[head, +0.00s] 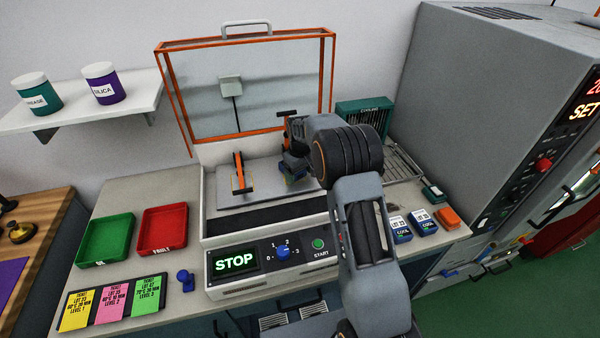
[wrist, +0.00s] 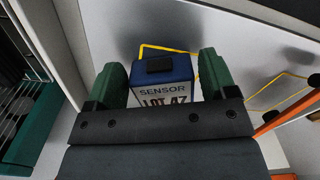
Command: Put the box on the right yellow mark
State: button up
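The box (wrist: 164,73) is blue on top with a black block and a white label reading "SENSOR LOT 47". In the wrist view it stands between the two green fingers of my gripper (wrist: 164,78), with narrow gaps beside it; the gripper looks open. A yellow outline, the right mark (wrist: 168,48), shows behind and beside the box. The box's lower part is hidden, so its exact fit in the outline cannot be told. Another yellow mark (wrist: 284,76) lies to the right there. In the head view my gripper (head: 293,165) is over the box (head: 292,176) at the grey plate's right part.
The plate (head: 262,191) lies in a tester with a raised orange-framed lid (head: 245,40) and a STOP display (head: 235,261). An orange clamp (head: 239,172) stands at its left. Green (head: 104,252) and red (head: 163,244) trays are left; a cooling rack (head: 405,165) is right.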

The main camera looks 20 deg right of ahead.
jog(key=shift+o, duration=1.1)
jog(key=s+r, duration=0.4)
jog(key=r, duration=1.2)
jog(key=s+a+f+m+t, duration=0.1)
jog(key=s+m+t, duration=0.3)
jog(key=s, duration=2.1)
jog(key=shift+s+a+m+b, duration=0.3)
jog(key=shift+s+b, duration=0.05)
jog(key=shift+b, duration=0.1)
